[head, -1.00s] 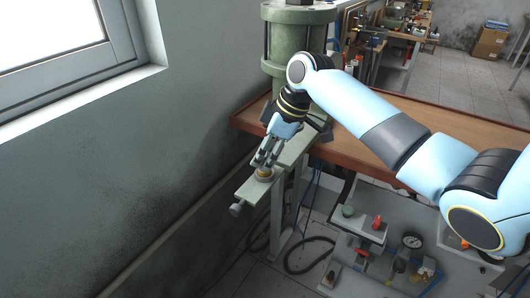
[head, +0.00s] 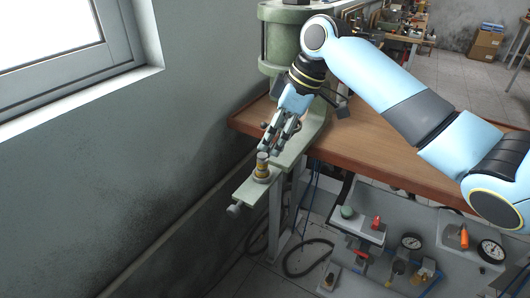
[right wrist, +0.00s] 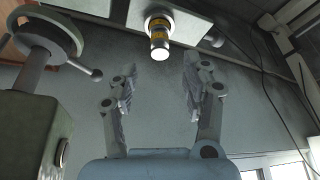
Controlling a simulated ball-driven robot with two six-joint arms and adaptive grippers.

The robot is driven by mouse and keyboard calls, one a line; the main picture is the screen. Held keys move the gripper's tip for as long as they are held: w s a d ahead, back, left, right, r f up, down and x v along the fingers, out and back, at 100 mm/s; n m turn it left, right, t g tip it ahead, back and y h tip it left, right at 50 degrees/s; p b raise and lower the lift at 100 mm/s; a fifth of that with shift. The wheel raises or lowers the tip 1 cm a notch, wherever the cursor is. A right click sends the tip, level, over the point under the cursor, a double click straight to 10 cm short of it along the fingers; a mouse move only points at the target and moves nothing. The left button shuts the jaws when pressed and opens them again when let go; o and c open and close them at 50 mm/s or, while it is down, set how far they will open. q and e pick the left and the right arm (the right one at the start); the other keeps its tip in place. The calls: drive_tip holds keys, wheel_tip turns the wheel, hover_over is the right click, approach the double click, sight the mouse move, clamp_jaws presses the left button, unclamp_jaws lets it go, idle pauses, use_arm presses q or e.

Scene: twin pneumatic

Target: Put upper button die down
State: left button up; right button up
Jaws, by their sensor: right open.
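The upper button die, as I take it, is the small brass and steel cylinder (head: 262,165) standing upright on the end of the green press arm or plate (head: 250,190). In the right wrist view the die (right wrist: 159,40) shows ahead of the fingers, with yellow bands and a bright end. My right gripper (head: 270,148) is open and just above and behind the die in the head view. Its fingers (right wrist: 158,85) are spread and empty in the right wrist view, apart from the die. My left gripper is in neither view.
The green press (head: 283,48) stands on the brown bench (head: 400,160) close behind my right gripper. The grey wall (head: 130,150) is close on the left.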

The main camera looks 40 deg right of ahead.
drive_tip(key=v, duration=0.6)
drive_tip(key=shift+b, duration=0.3)
drive_tip(key=s+a+f+m+g+b, duration=0.15)
drive_tip(key=s+f+b, duration=0.35)
drive_tip(key=f, duration=1)
drive_tip(key=s+f+m+g+b, duration=0.1)
drive_tip(key=s+f+m+b, duration=0.2)
drive_tip(key=s+f, duration=0.8)
drive_tip(key=s+a+f+m+g+b, duration=0.15)
drive_tip(key=f+b, duration=0.25)
drive_tip(key=f, duration=1.6)
drive_tip(key=s+f+m+t+h+b, duration=0.1)
drive_tip(key=s+f+h+b, duration=0.3)
drive_tip(key=s+f, duration=1.8)
drive_tip(key=shift+s+f+m+t+b, duration=0.25)
drive_tip(key=shift+s+m+b, duration=0.45)
drive_tip(key=shift+s, duration=1.25)
